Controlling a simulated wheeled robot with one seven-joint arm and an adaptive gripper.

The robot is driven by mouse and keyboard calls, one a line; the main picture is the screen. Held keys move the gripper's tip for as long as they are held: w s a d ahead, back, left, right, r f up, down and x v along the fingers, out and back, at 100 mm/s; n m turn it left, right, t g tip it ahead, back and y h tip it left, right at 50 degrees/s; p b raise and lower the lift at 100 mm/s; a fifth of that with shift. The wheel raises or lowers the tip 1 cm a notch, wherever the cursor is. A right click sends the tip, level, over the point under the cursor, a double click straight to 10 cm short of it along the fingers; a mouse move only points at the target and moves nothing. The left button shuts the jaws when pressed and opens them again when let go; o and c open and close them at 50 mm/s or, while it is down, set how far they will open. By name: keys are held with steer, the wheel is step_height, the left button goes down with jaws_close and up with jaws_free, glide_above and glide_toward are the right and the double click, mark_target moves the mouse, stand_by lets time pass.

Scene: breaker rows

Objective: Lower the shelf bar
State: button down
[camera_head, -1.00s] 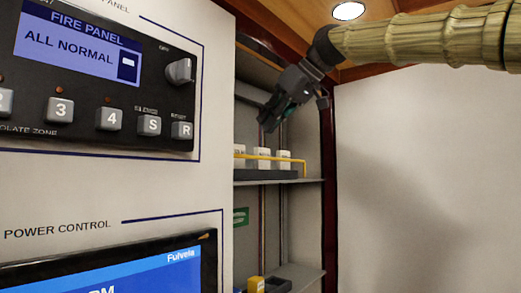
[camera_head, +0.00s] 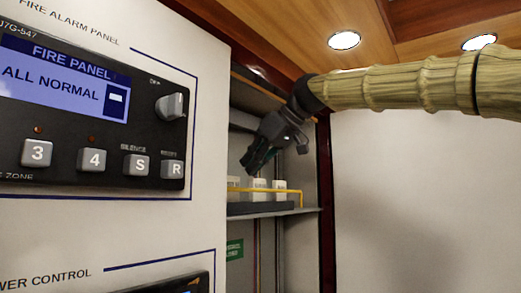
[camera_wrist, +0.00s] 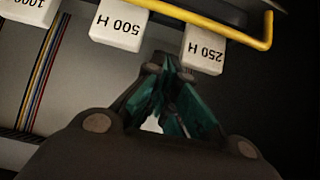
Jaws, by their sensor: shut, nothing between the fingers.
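The shelf bar is a thin yellow rail (camera_head: 285,191) across the front of a shelf in the recess, in front of white blocks. It looks raised, at about the blocks' mid-height. In the wrist view the yellow bar (camera_wrist: 225,34) crosses the top right and bends at its right end. My gripper (camera_head: 250,168) is shut and empty, pointing down just above the left part of the bar. In the wrist view my gripper's fingertips (camera_wrist: 168,65) lie close to the blocks marked 500 H and 250 H. Contact with the bar cannot be told.
White blocks 500 H (camera_wrist: 120,25) and 250 H (camera_wrist: 204,50) stand behind the bar on the shelf (camera_head: 275,212). The fire panel (camera_head: 95,110) is on the wall at the left. A dark red post (camera_head: 327,200) edges the recess. The right wall is bare.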

steer(key=p+x, duration=0.1)
steer(key=x, duration=0.3)
steer(key=shift+w+a+f+p, duration=0.1)
steer(key=shift+w+p, duration=0.25)
steer(key=shift+p, duration=0.05)
steer(key=shift+s+d+f+p, duration=0.25)
steer(key=shift+s+d+p, duration=0.05)
steer(key=shift+d+p, duration=0.15)
steer(key=shift+s+d+p, duration=0.35)
steer(key=shift+s+d, duration=0.45)
steer(key=shift+s+d+f, duration=0.1)
steer(key=shift+d+f, duration=0.1)
steer(key=shift+d, duration=0.15)
steer(key=shift+a+f, duration=0.15)
